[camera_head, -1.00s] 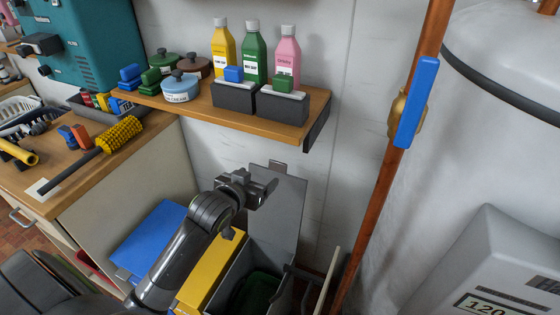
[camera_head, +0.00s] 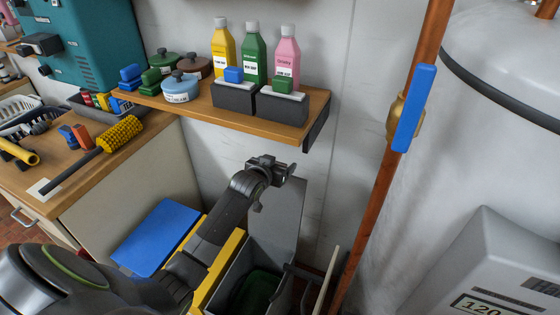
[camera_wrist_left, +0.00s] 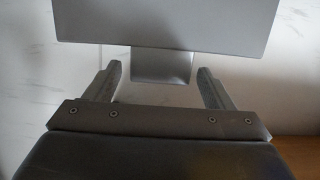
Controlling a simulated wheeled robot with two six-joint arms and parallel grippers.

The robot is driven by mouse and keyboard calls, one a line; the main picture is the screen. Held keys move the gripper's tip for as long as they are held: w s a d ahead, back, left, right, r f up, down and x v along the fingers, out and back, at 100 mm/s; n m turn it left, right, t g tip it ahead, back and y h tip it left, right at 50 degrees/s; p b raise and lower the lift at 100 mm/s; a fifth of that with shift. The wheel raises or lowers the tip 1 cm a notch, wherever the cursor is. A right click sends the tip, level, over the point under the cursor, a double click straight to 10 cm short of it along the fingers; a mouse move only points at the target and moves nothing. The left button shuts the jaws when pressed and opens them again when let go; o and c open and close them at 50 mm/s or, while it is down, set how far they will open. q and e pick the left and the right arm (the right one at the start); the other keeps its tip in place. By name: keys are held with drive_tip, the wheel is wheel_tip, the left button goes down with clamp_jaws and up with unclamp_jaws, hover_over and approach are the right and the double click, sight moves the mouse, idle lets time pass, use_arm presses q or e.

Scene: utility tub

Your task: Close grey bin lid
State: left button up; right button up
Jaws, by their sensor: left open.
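The grey bin (camera_head: 240,268) stands below the shelf with its mouth open and something dark green inside. Its grey lid (camera_head: 289,212) stands raised, roughly upright, near the wall behind the bin. My left gripper (camera_head: 286,171) is at the lid's top edge and hides part of it. In the left wrist view the lid (camera_wrist_left: 165,18) fills the upper middle, and its tab (camera_wrist_left: 160,66) shows between the two spread fingers of my left gripper (camera_wrist_left: 159,70). I see gaps at both sides of the tab. My right gripper is not in view.
A yellow bin edge (camera_head: 219,269) and a blue lid (camera_head: 157,236) lie left of the grey bin. A wooden shelf (camera_head: 309,107) with bottles and pots hangs above my gripper. A copper pipe (camera_head: 376,200) with a blue valve handle (camera_head: 414,107) rises at the right.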

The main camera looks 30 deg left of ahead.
use_arm(q)
drive_tip(key=x, duration=0.2)
drive_tip(key=shift+w+f, duration=0.1)
drive_tip(key=shift+w, duration=0.15)
drive_tip(key=shift+c, duration=0.2)
